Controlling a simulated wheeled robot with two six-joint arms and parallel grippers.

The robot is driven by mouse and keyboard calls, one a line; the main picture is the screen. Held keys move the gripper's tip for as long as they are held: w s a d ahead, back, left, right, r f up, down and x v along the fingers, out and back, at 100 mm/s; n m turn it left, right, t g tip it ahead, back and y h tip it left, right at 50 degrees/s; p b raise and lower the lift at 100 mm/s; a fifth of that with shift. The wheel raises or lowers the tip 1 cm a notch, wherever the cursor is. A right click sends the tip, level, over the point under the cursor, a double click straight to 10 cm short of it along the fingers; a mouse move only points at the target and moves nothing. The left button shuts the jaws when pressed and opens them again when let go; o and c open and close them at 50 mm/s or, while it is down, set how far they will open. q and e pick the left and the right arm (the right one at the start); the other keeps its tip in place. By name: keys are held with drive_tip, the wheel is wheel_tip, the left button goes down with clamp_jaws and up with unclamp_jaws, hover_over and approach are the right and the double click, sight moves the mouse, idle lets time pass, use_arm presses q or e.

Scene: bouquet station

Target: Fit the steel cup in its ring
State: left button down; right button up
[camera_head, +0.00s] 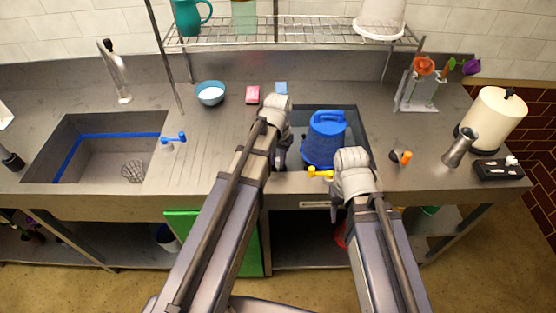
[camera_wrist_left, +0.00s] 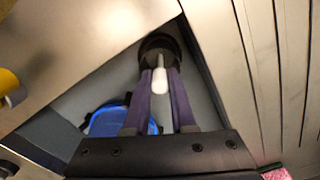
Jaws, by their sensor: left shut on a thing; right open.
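My left gripper (camera_head: 280,157) reaches down into the left side of the middle basin (camera_head: 355,118). In the left wrist view its fingers (camera_wrist_left: 158,92) are closed on a pale post. A dark round thing (camera_wrist_left: 155,43) surrounds the post's far end, by the basin's wall. I take the post and round part for the steel cup at its ring, but cannot tell them apart or say whether the cup is seated. My right gripper (camera_head: 337,202) is by the basin's front edge, mostly hidden by its wrist, open and holding nothing visible.
A blue bucket (camera_head: 324,138) stands in the basin, right of my left gripper. A yellow-handled valve (camera_head: 320,173) is at the front edge between my arms. A flared metal vessel (camera_head: 460,147) and paper roll (camera_head: 492,118) stand right. A bowl (camera_head: 210,93) and pink sponge (camera_head: 253,95) lie behind left.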

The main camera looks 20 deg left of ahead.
use_arm(q)
drive_tip(key=c, duration=0.7)
unclamp_jaws()
drive_tip(key=shift+o, duration=0.2)
drive_tip(key=shift+r, duration=0.15)
use_arm(e)
drive_tip(key=shift+r, duration=0.1)
use_arm(q)
wheel_tip(320, 180, up, 8)
drive_tip(key=p, duration=0.8)
drive_tip(key=shift+f, duration=0.2)
use_arm(e)
wheel_tip(320, 180, up, 8)
drive_tip(key=shift+f, duration=0.2)
use_arm(q)
drive_tip(key=shift+f, duration=0.1)
